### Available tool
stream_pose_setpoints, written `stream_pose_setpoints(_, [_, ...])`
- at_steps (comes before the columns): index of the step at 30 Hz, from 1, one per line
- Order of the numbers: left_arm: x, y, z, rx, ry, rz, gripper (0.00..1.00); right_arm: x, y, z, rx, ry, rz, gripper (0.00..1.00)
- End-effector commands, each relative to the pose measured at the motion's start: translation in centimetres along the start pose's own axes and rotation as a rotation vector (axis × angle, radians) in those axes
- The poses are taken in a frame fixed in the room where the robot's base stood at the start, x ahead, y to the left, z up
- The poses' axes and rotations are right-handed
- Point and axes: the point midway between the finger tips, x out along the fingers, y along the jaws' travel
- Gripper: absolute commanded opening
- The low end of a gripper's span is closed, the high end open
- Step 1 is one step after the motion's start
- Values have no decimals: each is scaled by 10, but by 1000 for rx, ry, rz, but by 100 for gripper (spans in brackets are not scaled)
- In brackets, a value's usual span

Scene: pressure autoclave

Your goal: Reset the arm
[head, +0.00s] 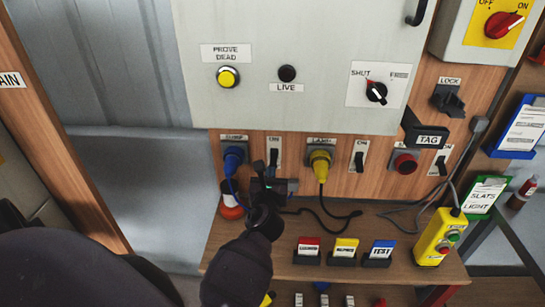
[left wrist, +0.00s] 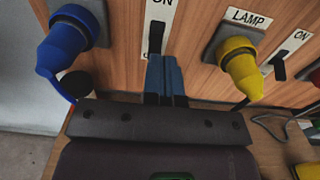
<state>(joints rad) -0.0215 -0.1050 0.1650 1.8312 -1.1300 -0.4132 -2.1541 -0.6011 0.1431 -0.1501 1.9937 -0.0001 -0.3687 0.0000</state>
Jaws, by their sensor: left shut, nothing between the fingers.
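My left gripper (head: 271,160) is shut and empty, in front of the wooden panel below the grey box. Its closed fingers also show in the left wrist view (left wrist: 165,75), pointing at the white ON switch plate (left wrist: 161,14) between the blue and yellow plugs. The switch's black lever (left wrist: 156,38) is just beyond the fingertips; I cannot tell whether they touch. The blue plug (head: 234,157) is to the left of the gripper and the yellow LAMP plug (head: 320,162) to the right. My right gripper is not in view.
A wooden shelf (head: 225,240) lies below, with red, yellow and blue label blocks (head: 345,247) and a yellow pendant control (head: 436,238). An orange-and-white object (head: 231,208) stands behind the gripper's left side. Black cable (head: 335,215) trails on the shelf. The grey box (head: 310,45) overhangs above.

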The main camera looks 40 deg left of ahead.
Motion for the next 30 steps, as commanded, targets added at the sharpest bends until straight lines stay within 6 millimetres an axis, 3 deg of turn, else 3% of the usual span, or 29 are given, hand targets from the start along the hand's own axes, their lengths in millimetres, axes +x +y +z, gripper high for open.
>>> stream_pose_setpoints(17, [0,0,0,-31,0,0,0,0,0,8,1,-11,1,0])
stream_pose_setpoints(23, [0,-2,-1,-353,11,-10,0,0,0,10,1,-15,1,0])
stream_pose_setpoints(30, [-2,-16,1,-954,68,-53,0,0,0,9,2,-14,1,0])
